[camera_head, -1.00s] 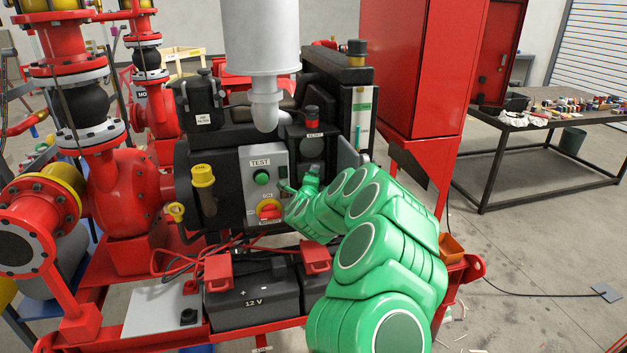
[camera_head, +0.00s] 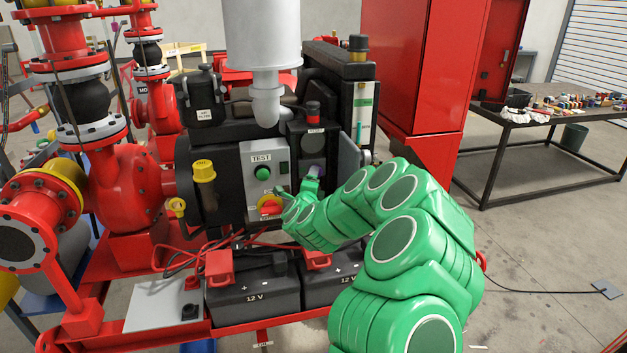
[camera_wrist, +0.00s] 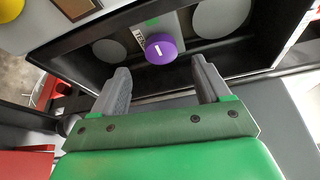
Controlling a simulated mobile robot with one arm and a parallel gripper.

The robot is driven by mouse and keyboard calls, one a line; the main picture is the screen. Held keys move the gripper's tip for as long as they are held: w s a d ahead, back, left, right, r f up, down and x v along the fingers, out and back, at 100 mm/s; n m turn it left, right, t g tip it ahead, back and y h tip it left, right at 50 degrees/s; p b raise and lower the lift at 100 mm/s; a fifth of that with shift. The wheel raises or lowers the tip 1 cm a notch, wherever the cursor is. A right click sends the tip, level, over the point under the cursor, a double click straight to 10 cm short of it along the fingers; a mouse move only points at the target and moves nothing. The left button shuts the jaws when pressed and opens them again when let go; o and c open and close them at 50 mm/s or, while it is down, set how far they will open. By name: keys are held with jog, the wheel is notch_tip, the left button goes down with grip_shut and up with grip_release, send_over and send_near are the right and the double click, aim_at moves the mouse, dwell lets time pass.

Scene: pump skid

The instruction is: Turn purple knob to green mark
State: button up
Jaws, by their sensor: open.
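The purple knob (camera_wrist: 161,47) shows in the wrist view, round with a white pointer line on its face. It sits on a grey plate (camera_wrist: 173,22) in a dark recessed panel. A green mark (camera_wrist: 152,22) is on the plate beside the knob, and the white line does not point straight at it. In the head view the knob (camera_head: 316,170) is a small purple patch just above my gripper (camera_head: 309,186). In the wrist view my gripper (camera_wrist: 160,88) is open, its two grey fingers apart, with the knob ahead of the gap between them. Nothing is between the fingers.
A grey control box (camera_head: 265,170) with a green TEST button and a red-yellow switch (camera_head: 270,205) is left of my gripper. An open grey panel door (camera_head: 348,160) stands to the right. Batteries (camera_head: 255,290) with red cables sit below.

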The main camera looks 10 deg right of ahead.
jog(key=shift+v, duration=0.9)
jog(key=shift+r, duration=0.1)
